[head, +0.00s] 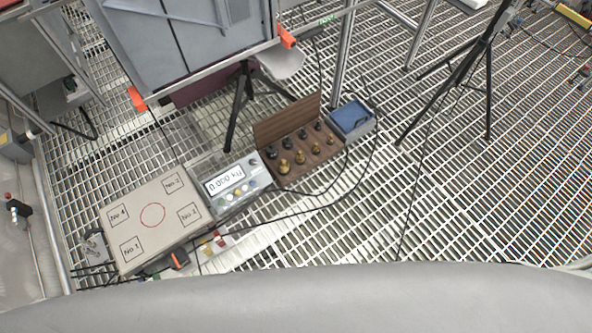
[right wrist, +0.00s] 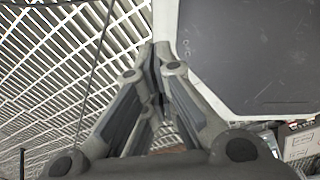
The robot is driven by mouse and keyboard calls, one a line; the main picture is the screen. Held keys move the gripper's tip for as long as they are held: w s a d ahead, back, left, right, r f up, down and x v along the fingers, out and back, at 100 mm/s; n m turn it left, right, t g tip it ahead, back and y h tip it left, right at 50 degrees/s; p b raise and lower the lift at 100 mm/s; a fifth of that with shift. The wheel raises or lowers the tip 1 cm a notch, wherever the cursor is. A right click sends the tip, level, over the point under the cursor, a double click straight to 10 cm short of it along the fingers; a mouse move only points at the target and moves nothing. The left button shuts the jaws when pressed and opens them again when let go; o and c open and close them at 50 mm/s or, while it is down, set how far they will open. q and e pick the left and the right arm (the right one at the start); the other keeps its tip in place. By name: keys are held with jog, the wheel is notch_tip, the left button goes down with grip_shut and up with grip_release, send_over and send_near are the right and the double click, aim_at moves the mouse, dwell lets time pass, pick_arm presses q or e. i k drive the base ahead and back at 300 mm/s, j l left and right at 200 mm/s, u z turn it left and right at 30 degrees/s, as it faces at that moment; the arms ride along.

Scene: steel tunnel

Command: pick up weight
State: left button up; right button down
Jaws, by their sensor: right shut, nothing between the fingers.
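Several small weights, some brass (head: 285,166) and some dark (head: 271,152), stand in rows in an open wooden case (head: 316,163) on the grating in the head view. A scale with a display (head: 224,182) reading 0.000 kg stands left of the case. Its beige plate (head: 152,236) carries a red circle and numbered squares. My right gripper (right wrist: 158,62) is shut and empty in the right wrist view, with no weight visible near its fingers. Neither gripper shows in the head view.
A blue box (head: 351,118) sits right of the case. A black tripod (head: 468,68) stands at the upper right. A large grey cabinet (head: 185,40) is behind the scale. Cables cross the grating. A dark grey panel (right wrist: 255,55) lies right of my right gripper.

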aim_at(284, 165)
jog(key=i+l+u, duration=0.1)
jog(key=l, duration=0.25)
jog(key=i+l, duration=0.25)
jog(key=l, duration=0.15)
jog(key=i+l+u, duration=0.15)
jog(key=l, duration=0.25)
